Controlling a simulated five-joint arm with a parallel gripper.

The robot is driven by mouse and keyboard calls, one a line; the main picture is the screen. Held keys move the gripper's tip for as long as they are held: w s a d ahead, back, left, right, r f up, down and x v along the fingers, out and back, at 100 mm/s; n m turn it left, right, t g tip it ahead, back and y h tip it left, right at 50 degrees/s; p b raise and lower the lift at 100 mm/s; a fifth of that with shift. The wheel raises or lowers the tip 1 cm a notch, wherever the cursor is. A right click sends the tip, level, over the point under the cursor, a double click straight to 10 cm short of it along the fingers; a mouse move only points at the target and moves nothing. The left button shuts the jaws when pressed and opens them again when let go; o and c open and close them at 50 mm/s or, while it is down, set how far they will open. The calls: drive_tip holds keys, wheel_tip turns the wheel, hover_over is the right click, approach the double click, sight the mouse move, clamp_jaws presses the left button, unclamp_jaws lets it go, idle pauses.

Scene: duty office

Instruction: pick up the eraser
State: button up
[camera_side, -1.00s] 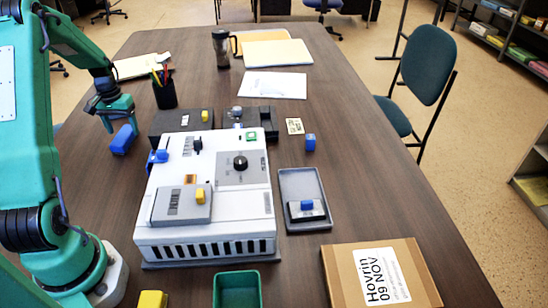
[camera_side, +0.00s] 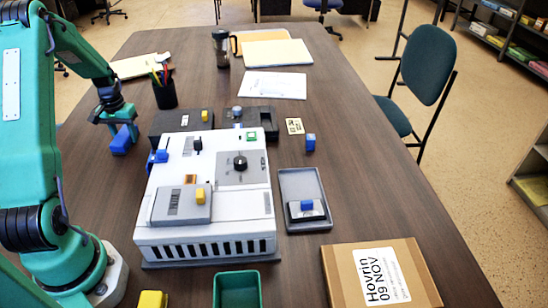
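A blue block (camera_side: 121,141), which looks like the eraser, is on the left part of the table, left of the black box. My gripper (camera_side: 116,124) is low over it, pointing down, with its fingers at the block's upper part. The fingers partly cover the block's top. Whether they are closed on it or only stand around it cannot be told at this size. The block appears to be at table level.
A pen cup (camera_side: 165,94) stands behind the block. A black box (camera_side: 170,121) and a large white device (camera_side: 215,220) are to its right. A grey tray (camera_side: 318,187), a cardboard box (camera_side: 335,275) and a green bin (camera_side: 237,291) are farther right and in front. Bare table lies in front of the block.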

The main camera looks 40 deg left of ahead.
sight(124, 133)
drive_tip(key=c, duration=0.3)
drive_tip(key=shift+r, duration=0.1)
drive_tip(key=shift+r, duration=0.45)
wheel_tip(124, 133, up, 3)
drive_tip(key=shift+r, duration=0.15)
drive_tip(key=w+d+r, duration=0.1)
drive_tip(key=d+r, duration=0.1)
drive_tip(key=d, duration=0.1)
drive_tip(key=w+d+r, duration=0.1)
drive_tip(key=d+r, duration=0.1)
drive_tip(key=d, duration=0.2)
drive_tip(key=w+d+r, duration=0.1)
drive_tip(key=d+r, duration=0.1)
drive_tip(key=d, duration=0.2)
drive_tip(key=shift+w+r, duration=0.3)
drive_tip(key=shift+w, duration=0.1)
